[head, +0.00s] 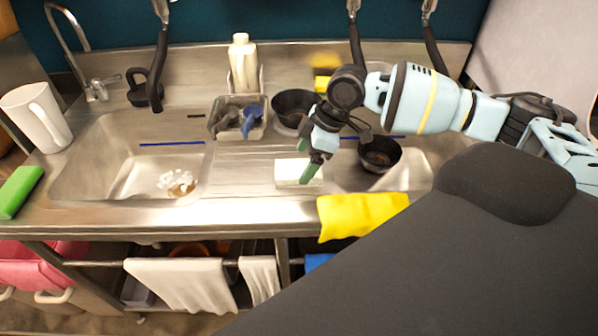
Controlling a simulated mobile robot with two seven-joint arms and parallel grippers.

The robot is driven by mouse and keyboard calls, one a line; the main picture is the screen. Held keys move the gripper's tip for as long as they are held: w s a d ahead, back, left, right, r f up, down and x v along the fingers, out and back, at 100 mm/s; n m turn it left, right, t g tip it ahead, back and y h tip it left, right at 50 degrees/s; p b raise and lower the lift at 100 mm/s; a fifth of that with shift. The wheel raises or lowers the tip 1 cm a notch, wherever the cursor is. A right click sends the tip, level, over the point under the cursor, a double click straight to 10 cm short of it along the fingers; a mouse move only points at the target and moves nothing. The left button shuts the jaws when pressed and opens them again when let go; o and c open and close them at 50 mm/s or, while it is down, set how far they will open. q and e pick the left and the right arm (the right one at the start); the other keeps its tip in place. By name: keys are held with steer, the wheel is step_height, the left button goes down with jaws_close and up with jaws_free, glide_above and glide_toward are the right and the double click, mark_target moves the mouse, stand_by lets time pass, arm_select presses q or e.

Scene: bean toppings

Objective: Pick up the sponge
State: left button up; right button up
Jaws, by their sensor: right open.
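My right gripper (308,160) is open, with green fingers pointing down over the drainboard between the two basins. A small white block (290,172), which looks like a sponge, lies on the drainboard just below and beside the fingertips. The fingers partly cover its right end, and I cannot tell whether they touch it. A green block (18,190), which could also be a sponge, lies on the counter at the far left. A yellow block (322,82) sits behind the black pan. My left gripper is not in view.
A left basin (90,160) holds white scraps. A grey bin (215,126) with blue items, a black pan (290,100) and a white bottle (243,62) stand behind. A small black pan (380,155) is by the right basin. A yellow cloth (360,212) hangs over the front edge.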

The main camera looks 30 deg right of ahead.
mark_target(299, 168)
steer(key=x, duration=0.3)
steer(key=shift+w+a+f, duration=0.15)
steer(key=shift+a, duration=0.05)
steer(key=shift+f, duration=0.15)
steer(key=shift+f, duration=0.2)
steer(key=c, duration=1.1)
steer(key=shift+r, duration=0.1)
steer(key=shift+c, duration=0.2)
step_height(299, 168, up, 3)
steer(key=shift+r, duration=0.2)
steer(key=s+a+r, duration=0.1)
steer(key=s+a, duration=1)
steer(key=shift+a+r+p, duration=0.25)
steer(key=shift+r+p, duration=0.05)
steer(key=shift+r, duration=0.1)
steer(key=shift+s, duration=0.1)
